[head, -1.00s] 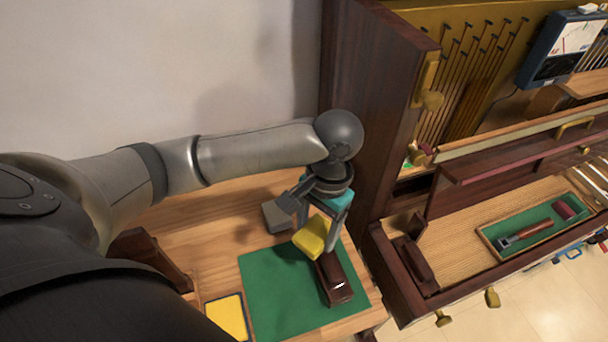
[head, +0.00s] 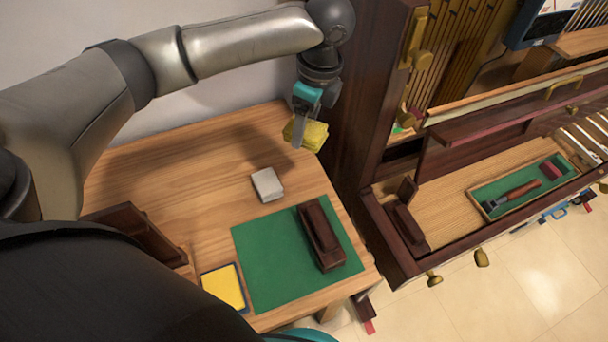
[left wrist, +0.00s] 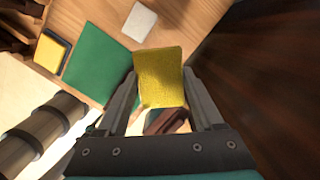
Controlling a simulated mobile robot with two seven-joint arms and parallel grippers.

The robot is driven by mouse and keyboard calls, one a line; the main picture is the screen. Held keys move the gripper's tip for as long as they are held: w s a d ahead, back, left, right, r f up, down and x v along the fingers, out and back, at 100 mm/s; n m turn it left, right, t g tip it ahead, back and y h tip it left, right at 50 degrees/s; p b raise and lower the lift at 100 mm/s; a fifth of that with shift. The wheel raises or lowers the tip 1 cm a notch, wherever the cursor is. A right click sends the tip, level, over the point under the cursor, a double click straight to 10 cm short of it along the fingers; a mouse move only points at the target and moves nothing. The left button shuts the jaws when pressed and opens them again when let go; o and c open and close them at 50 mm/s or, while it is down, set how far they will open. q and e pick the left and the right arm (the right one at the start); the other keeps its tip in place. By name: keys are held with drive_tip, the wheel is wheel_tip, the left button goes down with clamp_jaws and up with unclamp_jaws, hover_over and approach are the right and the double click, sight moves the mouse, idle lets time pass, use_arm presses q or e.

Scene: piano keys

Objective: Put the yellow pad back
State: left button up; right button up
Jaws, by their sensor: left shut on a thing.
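The yellow pad (head: 309,134) is held in my left gripper (head: 299,132), above the far right part of the wooden table. In the left wrist view the yellow pad (left wrist: 160,78) sits between the two fingers of the left gripper (left wrist: 163,92), which are shut on it. A flat yellow square with a dark border (head: 224,288) lies on the table at the front left, beside the green mat (head: 270,265). It also shows in the left wrist view (left wrist: 51,51). My right gripper cannot be seen.
A dark wooden block (head: 322,235) lies on the green mat's right part. A light grey block (head: 267,185) sits behind the mat. A dark wooden cabinet (head: 352,130) rises at the right, with an open drawer holding a green tray (head: 490,212). The table's back left is clear.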

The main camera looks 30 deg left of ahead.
sight(303, 175)
use_arm(q)
drive_tip(key=m, duration=0.1)
drive_tip(key=w+a+r+m, duration=0.1)
drive_tip(key=w+r+m, duration=0.1)
drive_tip(key=m, duration=0.1)
drive_tip(key=shift+w+a+t, duration=0.25)
drive_tip(key=shift+t, duration=0.05)
wheel_tip(303, 175, down, 20)
drive_tip(key=b, duration=0.5)
drive_tip(key=shift+r, duration=0.1)
drive_tip(key=o, duration=1.4)
drive_tip(key=shift+o, duration=0.2)
wheel_tip(303, 175, up, 12)
drive_tip(key=d+p, duration=0.1)
drive_tip(key=p, duration=0.2)
drive_tip(key=shift+s+d, duration=0.25)
drive_tip(key=shift+d, duration=0.1)
